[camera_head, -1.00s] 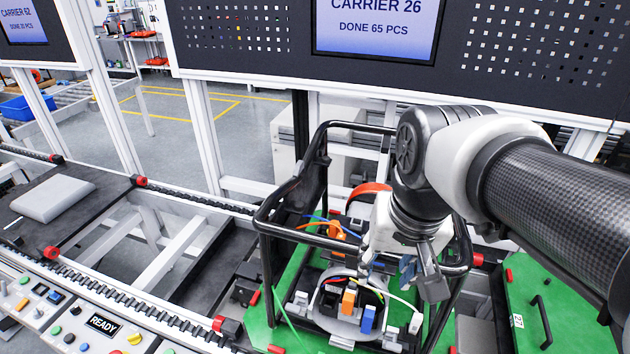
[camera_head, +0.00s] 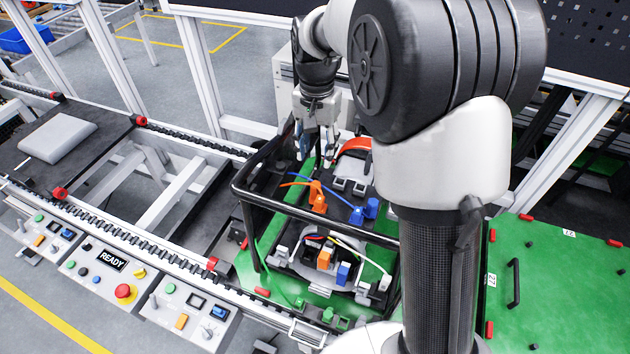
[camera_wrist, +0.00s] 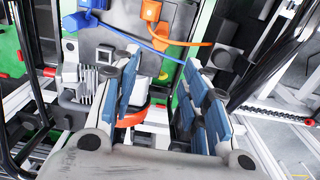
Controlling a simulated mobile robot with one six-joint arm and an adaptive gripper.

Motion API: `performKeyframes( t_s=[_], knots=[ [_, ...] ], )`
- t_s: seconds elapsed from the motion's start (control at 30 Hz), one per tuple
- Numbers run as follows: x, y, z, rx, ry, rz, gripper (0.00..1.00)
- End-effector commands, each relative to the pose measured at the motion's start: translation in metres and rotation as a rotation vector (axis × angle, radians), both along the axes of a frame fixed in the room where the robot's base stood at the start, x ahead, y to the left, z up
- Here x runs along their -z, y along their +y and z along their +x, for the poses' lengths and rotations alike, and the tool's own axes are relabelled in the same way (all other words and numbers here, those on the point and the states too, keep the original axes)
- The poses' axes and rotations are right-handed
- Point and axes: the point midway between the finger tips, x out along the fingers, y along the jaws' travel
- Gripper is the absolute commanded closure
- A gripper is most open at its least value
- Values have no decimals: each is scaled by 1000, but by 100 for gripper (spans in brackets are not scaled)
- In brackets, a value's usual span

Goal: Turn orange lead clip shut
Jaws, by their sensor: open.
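The orange lead clip (camera_head: 318,198) sits on the dark unit inside the black tube frame, with its orange lead running off to the left. In the wrist view the orange clip (camera_wrist: 151,10) is at the top edge, partly cut off. A blue lead clip (camera_head: 364,212) is beside it, also in the wrist view (camera_wrist: 80,20). Whether the orange clip is turned shut cannot be told. My gripper (camera_head: 318,158) is behind the orange clip and apart from it. In the wrist view its blue-padded fingers (camera_wrist: 166,80) are spread, with no clip between them.
The black tube frame (camera_head: 242,205) surrounds the unit on a green pallet (camera_head: 270,240). An orange-red band (camera_head: 352,145) lies close to my gripper. Orange (camera_head: 324,259) and blue (camera_head: 343,273) blocks sit at the front. A control panel (camera_head: 110,262) runs along the conveyor at left.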

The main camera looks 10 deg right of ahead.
Motion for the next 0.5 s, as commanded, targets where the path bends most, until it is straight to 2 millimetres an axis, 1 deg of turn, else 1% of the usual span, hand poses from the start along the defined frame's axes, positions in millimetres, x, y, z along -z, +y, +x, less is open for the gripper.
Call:
performKeyframes(
  t_s=[0.03, 0.3, 0.4, 0.5],
  knots=[
    [14, 0, -2, 0, 6, 1, 58],
    [73, 0, -2, -1, 5, 0, 58],
    [92, 0, -1, -1, 4, 0, 58],
    [107, 0, -1, -1, 2, 0, 58]
  ],
)
